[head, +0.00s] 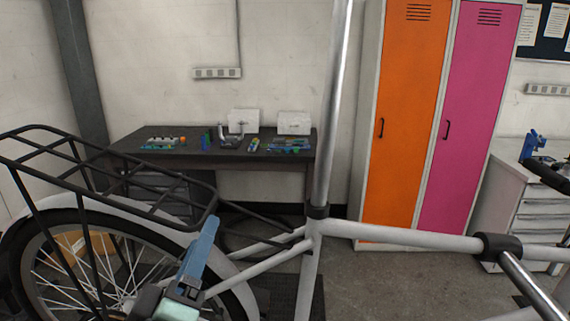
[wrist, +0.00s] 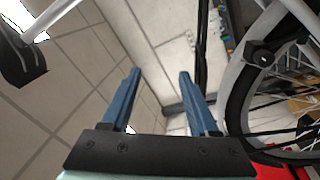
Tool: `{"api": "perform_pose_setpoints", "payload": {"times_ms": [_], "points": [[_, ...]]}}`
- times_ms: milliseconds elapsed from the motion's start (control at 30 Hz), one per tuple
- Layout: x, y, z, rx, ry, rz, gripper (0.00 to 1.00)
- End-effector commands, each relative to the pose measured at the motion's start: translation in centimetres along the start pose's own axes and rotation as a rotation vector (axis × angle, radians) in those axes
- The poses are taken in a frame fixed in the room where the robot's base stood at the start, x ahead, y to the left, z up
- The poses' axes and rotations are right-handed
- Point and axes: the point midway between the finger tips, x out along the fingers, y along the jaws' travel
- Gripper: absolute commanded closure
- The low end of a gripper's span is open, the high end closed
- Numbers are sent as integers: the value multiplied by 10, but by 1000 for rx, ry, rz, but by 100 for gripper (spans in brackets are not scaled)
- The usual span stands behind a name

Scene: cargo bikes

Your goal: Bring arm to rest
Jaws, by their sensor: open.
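My gripper (wrist: 158,88) shows in the wrist view with its two blue fingers apart and nothing between them. In the head view my gripper (head: 199,255) is at the bottom, left of the middle, in front of the rear wheel of a white-framed bicycle (head: 309,270). One blue finger stands out clearly there; the other is mostly hidden. The bicycle's rear wheel also shows at the right of the wrist view (wrist: 232,120). I cannot tell whether the gripper touches the bicycle.
A black rear rack (head: 110,172) juts out to the left above the wheel. A dark workbench (head: 225,160) with tools and white boxes stands against the wall. Orange (head: 399,120) and pink (head: 476,120) lockers stand right of the frame. A white drawer cabinet (head: 515,210) is at the far right.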

Motion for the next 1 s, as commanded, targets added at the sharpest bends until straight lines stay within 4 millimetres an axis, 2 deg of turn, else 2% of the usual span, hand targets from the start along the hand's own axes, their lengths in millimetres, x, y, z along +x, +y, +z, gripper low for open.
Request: {"api": "perform_pose_setpoints", "payload": {"times_ms": [33,133,200,300,400,500,600,1000], "points": [[9,45,-4,138,35,59,39],[12,121,-15,400,139,143,39],[5,172,-23,561,230,194,39],[-14,234,-34,746,369,247,39],[-35,278,-42,871,490,275,39],[-51,304,-48,945,575,285,39],[-60,316,-51,978,614,286,39],[-61,317,-52,984,620,284,39]]}}
